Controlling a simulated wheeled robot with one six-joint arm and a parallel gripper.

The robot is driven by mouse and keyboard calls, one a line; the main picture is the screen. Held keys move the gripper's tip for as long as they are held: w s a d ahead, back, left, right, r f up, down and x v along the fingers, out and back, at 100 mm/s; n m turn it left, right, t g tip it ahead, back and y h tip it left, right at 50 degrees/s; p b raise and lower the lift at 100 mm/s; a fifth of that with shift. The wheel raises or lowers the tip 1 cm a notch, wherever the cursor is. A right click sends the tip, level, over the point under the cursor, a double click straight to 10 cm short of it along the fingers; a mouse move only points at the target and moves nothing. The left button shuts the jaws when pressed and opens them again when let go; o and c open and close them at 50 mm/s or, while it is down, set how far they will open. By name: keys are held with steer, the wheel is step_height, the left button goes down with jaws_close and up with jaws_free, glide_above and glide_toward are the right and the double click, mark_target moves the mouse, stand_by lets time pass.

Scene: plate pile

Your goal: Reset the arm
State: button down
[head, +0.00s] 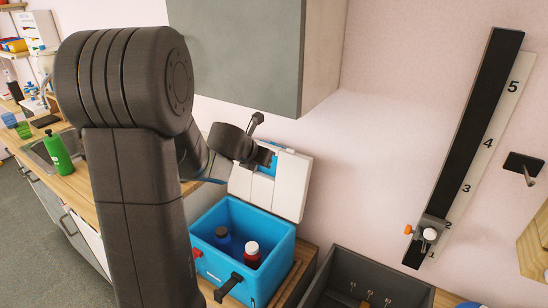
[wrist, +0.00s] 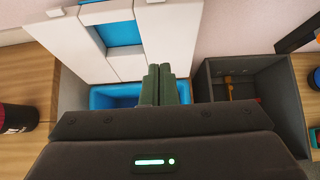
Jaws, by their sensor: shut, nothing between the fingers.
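My gripper (head: 268,158) is above the back of a blue cooler box (head: 268,280), close in front of its raised white lid (head: 292,185). In the wrist view my gripper's two green-grey fingers (wrist: 159,84) are pressed together with nothing between them. Beyond them the lid (wrist: 160,40) and part of the blue box (wrist: 110,98) show. I cannot tell whether the fingers touch the lid. My own dark arm hides part of the counter in the head view.
The cooler holds a dark bottle (head: 222,237) and a red bottle with a white cap (head: 252,255). A dark grey bin (head: 325,268) stands to its right. A grey cabinet (head: 245,60) hangs above. A green bottle (head: 59,154) stands by the sink at left.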

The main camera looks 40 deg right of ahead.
steer(key=shift+s+a+b, duration=0.15)
steer(key=shift+s+a, duration=0.1)
steer(key=shift+a, duration=0.4)
steer(key=shift+s+a+b, duration=0.1)
steer(key=shift+s+a, duration=0.1)
steer(key=shift+a, duration=0.45)
steer(key=shift+s+a+b, duration=0.15)
steer(key=shift+s+a, duration=0.1)
steer(key=shift+a, duration=0.4)
steer(key=w+d+f+p, duration=0.2)
steer(key=w+d+p, duration=0.2)
steer(key=d, duration=0.9)
steer(key=shift+w+d, duration=0.2)
steer(key=shift+w, duration=0.25)
